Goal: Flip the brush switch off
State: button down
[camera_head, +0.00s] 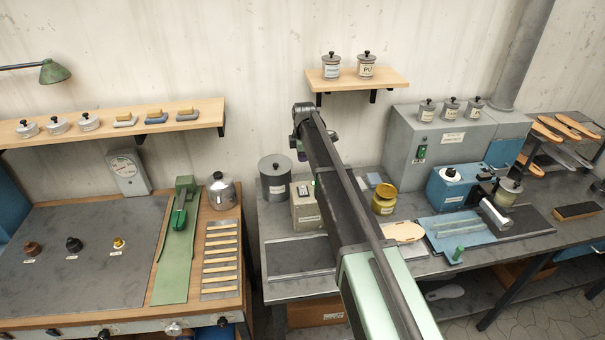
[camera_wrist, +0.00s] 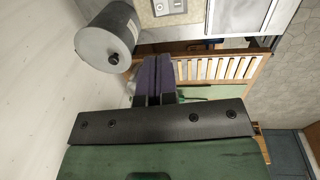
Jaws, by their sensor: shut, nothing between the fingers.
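A beige control box (camera_head: 306,208) with a label and a small green spot stands on the right bench, partly hidden by my arm; part of a beige box with a small panel (camera_wrist: 166,10) shows at the top of the wrist view. A green switch (camera_head: 421,152) sits on the grey cabinet. The labels are too small to read, so I cannot tell which switch is the brush's. My gripper (camera_head: 302,155), mostly hidden behind my arm, is above the bench near the wall; in the wrist view its purple-padded fingers (camera_wrist: 152,72) are shut together, empty, apart from the box.
A dark grey lidded pot (camera_head: 274,178) stands left of the beige box, and close to my fingers in the wrist view (camera_wrist: 106,38). A wall shelf (camera_head: 357,79) with two jars is above. A yellow jar (camera_head: 384,199) and blue machine (camera_head: 456,187) stand to the right.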

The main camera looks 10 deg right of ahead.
aim_at(302, 188)
jog(key=f+b, duration=0.4)
jog(key=w+f+b, duration=0.1)
jog(key=f+b, duration=0.8)
jog(key=b, duration=0.1)
jog(key=shift+w+f, duration=0.3)
jog(key=shift+f, duration=0.2)
jog(key=shift+f+b, duration=0.25)
jog(key=shift+b, duration=0.05)
jog(key=shift+r, duration=0.2)
jog(key=shift+s, duration=0.2)
